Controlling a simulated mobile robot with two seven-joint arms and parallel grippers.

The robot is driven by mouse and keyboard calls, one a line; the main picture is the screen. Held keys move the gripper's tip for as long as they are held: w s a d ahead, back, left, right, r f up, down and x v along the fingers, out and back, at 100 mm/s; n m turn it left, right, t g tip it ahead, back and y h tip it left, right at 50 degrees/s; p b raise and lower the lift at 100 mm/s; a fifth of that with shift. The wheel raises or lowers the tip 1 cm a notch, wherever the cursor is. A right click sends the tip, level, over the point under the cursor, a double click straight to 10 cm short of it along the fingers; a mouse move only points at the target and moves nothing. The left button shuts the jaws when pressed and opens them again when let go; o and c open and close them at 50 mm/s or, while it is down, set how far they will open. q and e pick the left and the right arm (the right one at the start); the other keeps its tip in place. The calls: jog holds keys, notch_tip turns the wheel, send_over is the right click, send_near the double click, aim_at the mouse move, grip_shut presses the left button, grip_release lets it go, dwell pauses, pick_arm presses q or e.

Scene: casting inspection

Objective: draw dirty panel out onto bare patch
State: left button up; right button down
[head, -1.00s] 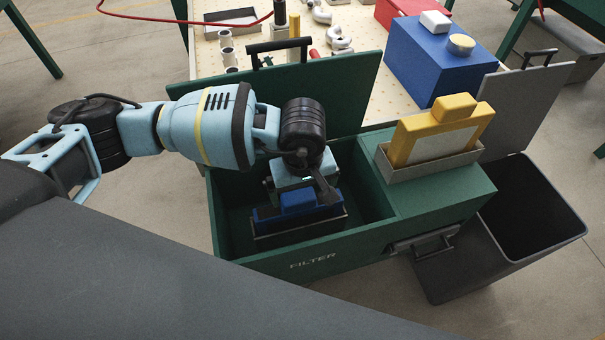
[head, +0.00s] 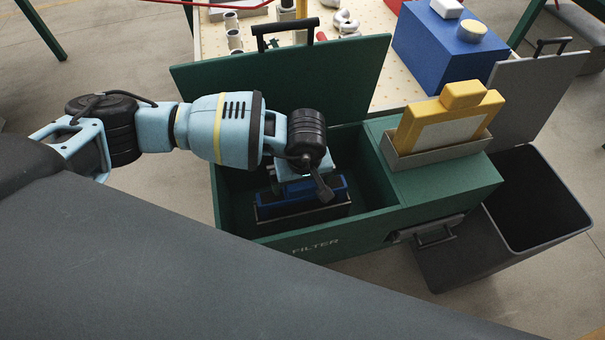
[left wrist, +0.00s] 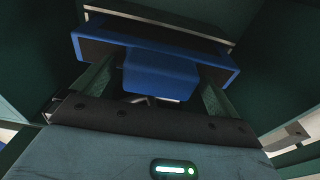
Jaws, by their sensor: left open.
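A blue-framed panel (head: 335,191) stands in a slot inside the open green filter box (head: 400,218); it looks like the dirty panel, though its face is hidden. My left gripper (head: 307,187) reaches down into the box over it. In the left wrist view, the panel (left wrist: 95,45) has a blue tab (left wrist: 160,72) facing me. The open fingers of the left gripper (left wrist: 157,82) stand on either side of this tab; I cannot tell whether they touch it. In the head view the gripper hides the tab. My right gripper is not in view.
A yellow-framed panel (head: 452,122) stands in a grey holder (head: 440,156) on the box's green top. The raised green lid (head: 290,85) is behind my arm. A dark open bin (head: 560,225) stands at right. A blue case (head: 445,55) sits on the workbench behind.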

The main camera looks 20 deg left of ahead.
pick_arm(q)
jog(key=shift+f, duration=0.2)
jog(key=c, duration=1.2)
jog(key=o, duration=0.5)
jog(key=c, duration=0.5)
jog(key=shift+o, duration=0.2)
jog(key=shift+r, duration=0.2)
